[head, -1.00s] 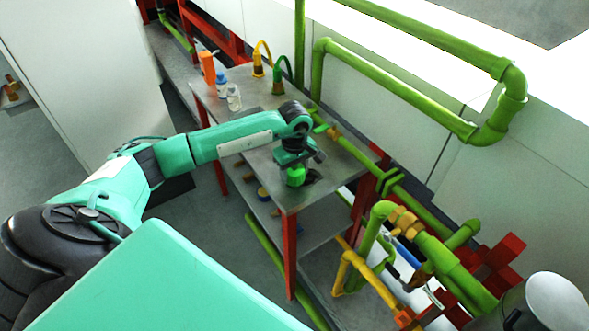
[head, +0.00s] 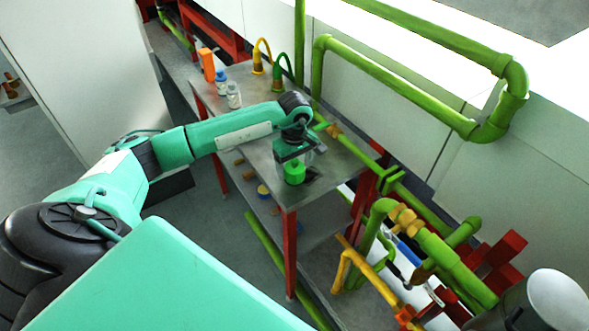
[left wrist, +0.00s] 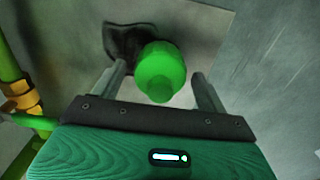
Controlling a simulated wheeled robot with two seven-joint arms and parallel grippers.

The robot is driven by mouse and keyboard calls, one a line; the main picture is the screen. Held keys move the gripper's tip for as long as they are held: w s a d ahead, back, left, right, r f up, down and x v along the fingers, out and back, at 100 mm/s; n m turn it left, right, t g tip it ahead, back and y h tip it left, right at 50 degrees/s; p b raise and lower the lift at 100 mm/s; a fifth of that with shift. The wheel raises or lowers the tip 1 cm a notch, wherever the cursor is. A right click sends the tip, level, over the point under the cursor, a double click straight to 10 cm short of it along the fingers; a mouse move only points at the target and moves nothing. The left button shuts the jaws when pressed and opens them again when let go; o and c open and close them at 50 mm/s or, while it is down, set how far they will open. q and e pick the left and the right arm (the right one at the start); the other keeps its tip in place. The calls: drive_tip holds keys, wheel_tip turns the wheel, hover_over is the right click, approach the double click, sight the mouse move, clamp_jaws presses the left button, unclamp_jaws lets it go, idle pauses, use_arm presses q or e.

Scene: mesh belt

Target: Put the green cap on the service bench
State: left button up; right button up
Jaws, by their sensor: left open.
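The green cap (head: 294,172) stands on the metal top of the service bench (head: 262,163), near its front corner. It also shows in the left wrist view (left wrist: 160,70), between and beyond the two fingers. My left gripper (head: 297,158) is open and just above the cap, with a gap between cap and fingers on both sides in the left wrist view (left wrist: 162,85). A dark patch (left wrist: 122,42) lies on the bench beside the cap. My right gripper is not in view.
Bottles (head: 233,95) and an orange cylinder (head: 207,65) stand at the bench's far end, near yellow and green hooped pieces (head: 281,72). Green pipes (head: 345,142) run along the bench's right side. A lower shelf (head: 320,232) holds small parts.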

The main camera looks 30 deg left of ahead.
use_arm(q)
wheel_tip(320, 180, up, 10)
drive_tip(key=shift+r+b, duration=0.15)
drive_tip(key=shift+b, duration=1.1)
